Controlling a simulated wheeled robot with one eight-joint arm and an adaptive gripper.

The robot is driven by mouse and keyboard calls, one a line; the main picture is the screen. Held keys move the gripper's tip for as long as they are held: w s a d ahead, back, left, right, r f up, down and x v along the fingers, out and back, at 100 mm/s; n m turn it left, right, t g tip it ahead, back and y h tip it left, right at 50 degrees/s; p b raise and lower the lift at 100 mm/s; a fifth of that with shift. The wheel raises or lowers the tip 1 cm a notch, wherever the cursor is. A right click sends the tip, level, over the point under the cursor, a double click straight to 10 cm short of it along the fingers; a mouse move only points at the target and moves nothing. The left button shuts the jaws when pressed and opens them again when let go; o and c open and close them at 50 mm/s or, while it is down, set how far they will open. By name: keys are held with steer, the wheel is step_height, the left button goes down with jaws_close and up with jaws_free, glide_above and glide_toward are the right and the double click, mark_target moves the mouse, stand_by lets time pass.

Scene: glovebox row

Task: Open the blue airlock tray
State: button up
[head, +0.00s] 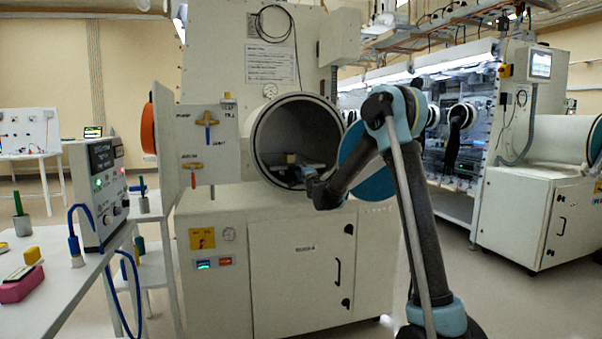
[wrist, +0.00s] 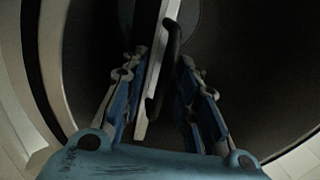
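The round airlock chamber (head: 262,125) in the white cabinet is open at its front. Inside it, low down, is a dark tray with a small beige item (head: 291,158) on it; its blue colour is hard to make out. My gripper (head: 306,173) reaches into the chamber mouth from the right. In the wrist view my gripper (wrist: 158,80) has its two blue-padded fingers apart, one on each side of a pale panel edge (wrist: 154,70) with a black bar handle (wrist: 168,50). Dark gaps show beside the handle, and I cannot tell whether either finger touches it.
A teal round door (head: 362,168) stands behind my arm, right of the chamber. A panel with valve handles (head: 207,130) is left of it. A bench with a power unit (head: 104,185) stands at the left. Open floor (head: 495,305) lies at the right.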

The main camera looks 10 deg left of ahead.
jaws_close()
steer(key=shift+s, duration=0.1)
steer(key=r+v, duration=0.3)
steer(key=v, duration=1.7)
steer(key=s+d+r+v, duration=0.1)
steer(key=r+v, duration=0.3)
steer(key=v, duration=1.7)
steer(key=shift+s, duration=0.25)
steer(key=shift+d, duration=0.15)
jaws_free()
